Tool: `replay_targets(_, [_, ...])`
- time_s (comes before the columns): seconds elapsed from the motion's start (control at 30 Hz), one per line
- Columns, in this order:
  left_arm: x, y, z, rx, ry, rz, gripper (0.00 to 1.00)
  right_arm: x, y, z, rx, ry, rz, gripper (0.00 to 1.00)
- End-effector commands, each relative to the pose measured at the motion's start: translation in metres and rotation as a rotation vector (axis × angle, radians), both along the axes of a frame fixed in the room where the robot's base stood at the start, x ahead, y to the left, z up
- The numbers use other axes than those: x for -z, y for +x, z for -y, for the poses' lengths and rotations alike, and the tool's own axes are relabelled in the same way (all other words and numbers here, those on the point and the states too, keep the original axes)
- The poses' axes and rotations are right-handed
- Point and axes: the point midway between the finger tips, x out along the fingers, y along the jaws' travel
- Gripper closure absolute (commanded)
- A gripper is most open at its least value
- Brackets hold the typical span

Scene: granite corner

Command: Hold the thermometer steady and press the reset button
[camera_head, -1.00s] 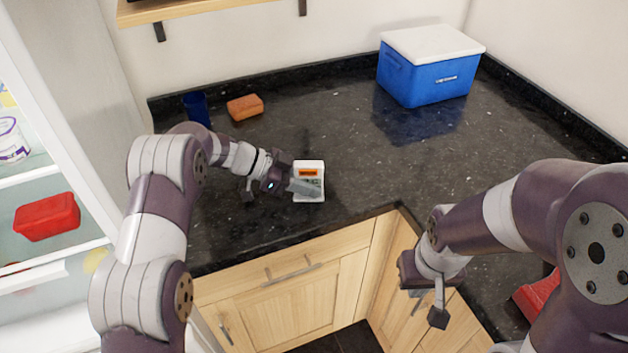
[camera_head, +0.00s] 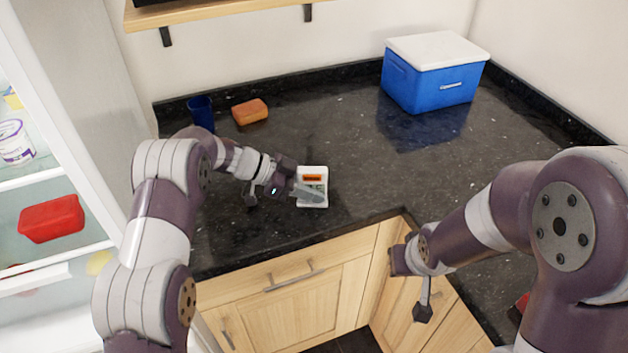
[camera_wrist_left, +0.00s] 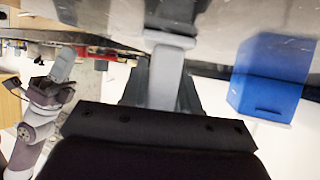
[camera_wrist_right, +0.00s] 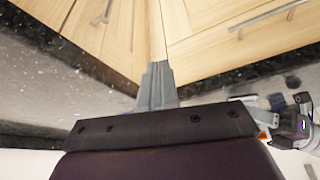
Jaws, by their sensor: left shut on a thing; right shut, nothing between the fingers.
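The thermometer (camera_head: 313,173) is a small white device with an orange patch and a grey display, standing on the dark counter near its front edge. My left gripper (camera_head: 312,195) is shut on the thermometer, its finger lying across the front. In the left wrist view the closed fingers (camera_wrist_left: 165,75) meet a pale edge. The reset button cannot be told apart. My right gripper is shut and empty in the right wrist view (camera_wrist_right: 157,85), in front of the wooden cabinets and away from the thermometer.
A blue cooler with a white lid (camera_head: 435,75) stands at the back right. An orange sponge (camera_head: 250,112) and a blue cup (camera_head: 201,112) are at the back left. An open fridge with a red box (camera_head: 51,218) is at the left. The middle of the counter (camera_head: 390,175) is clear.

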Motion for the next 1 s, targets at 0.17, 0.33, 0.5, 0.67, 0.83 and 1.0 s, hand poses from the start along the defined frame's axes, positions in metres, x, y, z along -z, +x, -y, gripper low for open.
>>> replay_targets(0.17, [0.0,0.0,0.0,0.0,0.0,0.0,0.87,0.001,0.059,-0.059,-0.095,0.201,0.353,1.0])
replay_targets(0.33, [0.0,0.0,0.0,0.0,0.0,0.0,0.87,-0.019,0.069,-0.127,-0.19,0.536,0.577,1.0])
replay_targets(0.5, [0.0,0.0,0.0,0.0,0.0,0.0,0.87,-0.039,0.056,-0.162,-0.235,0.792,0.665,1.0])
replay_targets(0.67, [0.0,0.0,0.0,0.0,0.0,0.0,0.87,-0.048,0.05,-0.171,-0.247,0.877,0.686,1.0])
replay_targets(0.83, [0.0,0.0,0.0,0.0,0.0,0.0,0.87,-0.048,0.05,-0.171,-0.246,0.88,0.688,1.0])
replay_targets(1.0, [0.0,0.0,0.0,0.0,0.0,0.0,0.87,-0.048,0.052,-0.17,-0.246,0.878,0.689,1.0])
